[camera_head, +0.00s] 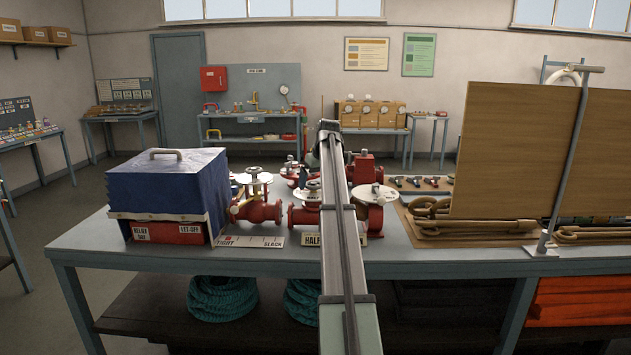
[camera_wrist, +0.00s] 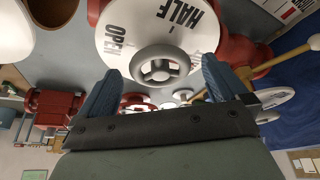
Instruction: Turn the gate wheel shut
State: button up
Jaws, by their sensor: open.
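In the wrist view a small grey handwheel (camera_wrist: 157,68) with a central hub stands before a white round dial plate (camera_wrist: 118,42), printed HALF and OPEN. My gripper (camera_wrist: 161,66) is open, its blue fingers apart on either side of the wheel and nearer the camera. I cannot tell whether either finger touches the wheel. In the head view red valves (camera_head: 257,208) with round wheels stand on the bench beside my arm. A large pale disc (camera_head: 376,194) tops the red valve right of my arm. My arm hides part of the group and the fingertips.
A blue covered box (camera_head: 170,190) stands left on the bench (camera_head: 290,262). A TIGHT–SLACK strip (camera_head: 250,241) and a HALF label (camera_head: 313,240) lie at the front. A wooden panel (camera_head: 530,150) and chains (camera_head: 470,225) occupy the right. More red valve bodies (camera_wrist: 50,108) crowd the wheel.

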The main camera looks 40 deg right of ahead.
jog(key=v, duration=1.4)
jog(key=shift+f, duration=0.1)
